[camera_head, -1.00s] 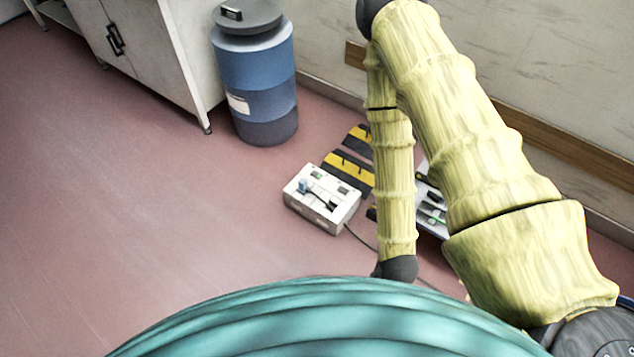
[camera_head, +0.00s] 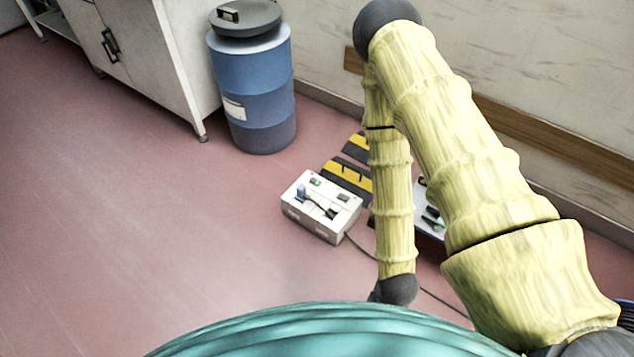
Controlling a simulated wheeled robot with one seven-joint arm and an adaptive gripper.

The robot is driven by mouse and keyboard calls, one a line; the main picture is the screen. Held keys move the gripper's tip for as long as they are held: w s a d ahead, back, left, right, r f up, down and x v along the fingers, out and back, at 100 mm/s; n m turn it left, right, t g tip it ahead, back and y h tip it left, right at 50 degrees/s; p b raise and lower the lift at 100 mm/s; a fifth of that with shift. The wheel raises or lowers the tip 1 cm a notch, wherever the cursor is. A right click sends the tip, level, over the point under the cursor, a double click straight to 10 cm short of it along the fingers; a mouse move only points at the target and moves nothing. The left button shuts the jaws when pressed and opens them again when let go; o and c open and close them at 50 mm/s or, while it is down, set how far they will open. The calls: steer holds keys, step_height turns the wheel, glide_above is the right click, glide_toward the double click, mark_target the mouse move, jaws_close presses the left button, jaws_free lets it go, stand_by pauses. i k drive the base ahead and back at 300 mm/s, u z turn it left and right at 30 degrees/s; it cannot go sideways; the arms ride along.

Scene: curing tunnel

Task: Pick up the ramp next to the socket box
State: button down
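The socket box (camera_head: 321,226) is a white box on the floor, with a dark plug and a blue plug on its top and a cable running off to the right. Just behind it lie black and yellow striped ramp pieces: a nearer one (camera_head: 345,178) beside the box and a farther one (camera_head: 355,147) partly hidden by my arm. Both lie flat on the floor. My arm, in a yellow sleeve, stands in front of their right side. My gripper is not in view; the arm's lower end goes down behind the teal surface at the bottom.
A blue barrel (camera_head: 254,95) with a grey lid stands behind the box, next to a white cabinet (camera_head: 150,60). A tray with small items (camera_head: 432,222) lies right of my arm, mostly hidden. The wall runs behind. The reddish floor (camera_head: 130,210) at left is clear.

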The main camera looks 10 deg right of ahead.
mark_target(354, 180)
steer(key=z, duration=0.2)
steer(key=i, duration=1.5)
steer(key=z, duration=0.3)
